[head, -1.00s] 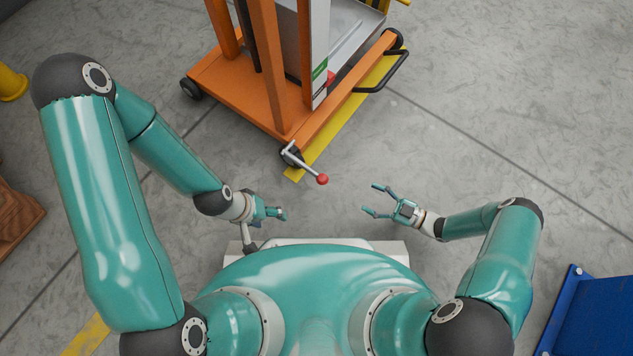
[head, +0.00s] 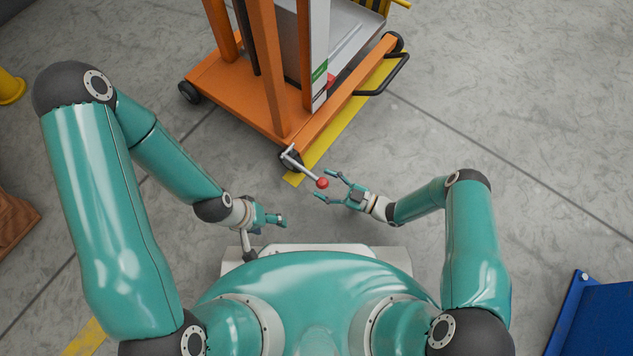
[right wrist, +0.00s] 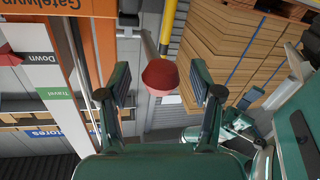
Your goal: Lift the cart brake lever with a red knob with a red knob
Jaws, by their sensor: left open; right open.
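The brake lever (head: 302,168) is a thin grey rod with a red knob (head: 322,183) at its end. It sticks out from the near corner of the orange cart (head: 240,105), by a wheel. My right gripper (head: 322,185) is open at the knob. In the right wrist view the red knob (right wrist: 160,75) shows in the gap between the two open fingers of my right gripper (right wrist: 165,95), with room on both sides. Whether a finger touches it I cannot tell. My left gripper (head: 281,219) is open and empty, below and left of the knob.
The cart has orange posts, a grey platform and a black handle (head: 385,78) on its right side. A yellow floor stripe (head: 320,150) runs along the cart's right side. A blue object (head: 598,318) stands at lower right.

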